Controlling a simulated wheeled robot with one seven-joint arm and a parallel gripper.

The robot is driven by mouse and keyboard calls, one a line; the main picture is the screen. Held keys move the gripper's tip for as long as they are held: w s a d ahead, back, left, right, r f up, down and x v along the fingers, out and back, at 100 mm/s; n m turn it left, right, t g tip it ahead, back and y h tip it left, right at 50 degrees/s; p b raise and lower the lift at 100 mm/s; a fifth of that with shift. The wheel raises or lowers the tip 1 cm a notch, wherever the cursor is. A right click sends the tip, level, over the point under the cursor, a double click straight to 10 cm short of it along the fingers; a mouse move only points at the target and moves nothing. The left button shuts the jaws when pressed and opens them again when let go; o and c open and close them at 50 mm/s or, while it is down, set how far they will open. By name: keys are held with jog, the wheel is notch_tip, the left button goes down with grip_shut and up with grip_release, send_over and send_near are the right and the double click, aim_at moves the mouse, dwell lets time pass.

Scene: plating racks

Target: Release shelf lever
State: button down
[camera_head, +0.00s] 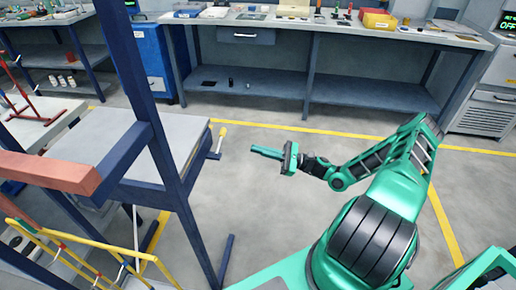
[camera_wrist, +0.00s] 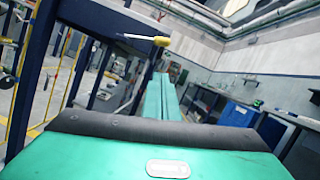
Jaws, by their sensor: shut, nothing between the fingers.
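The shelf lever (camera_head: 221,138) has a yellow handle and sits at the right edge of the grey shelf (camera_head: 90,140) in the dark blue rack. In the wrist view the lever's yellow handle (camera_wrist: 155,40) shows above and slightly left of the fingertips. My gripper (camera_head: 254,150) is shut and empty, with its green fingers pointing left toward the lever. A gap of bare floor shows between fingertips and lever in the head view. The fingers also show in the wrist view (camera_wrist: 160,80), side by side. Nothing touches the lever.
The rack's dark blue post (camera_head: 130,60) stands left of the lever, with an orange-brown beam (camera_head: 45,172) in front. A yellow rail frame (camera_head: 70,240) is at lower left. A long workbench (camera_head: 330,25) runs along the back. The floor around my gripper is clear.

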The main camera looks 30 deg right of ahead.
aim_at(220, 142)
jog(key=w+a+r, duration=0.4)
jog(key=a+r, duration=0.1)
jog(key=a, duration=0.3)
jog(key=shift+r, duration=0.35)
jog(key=shift+r+n, duration=0.35)
jog(key=shift+n, duration=0.15)
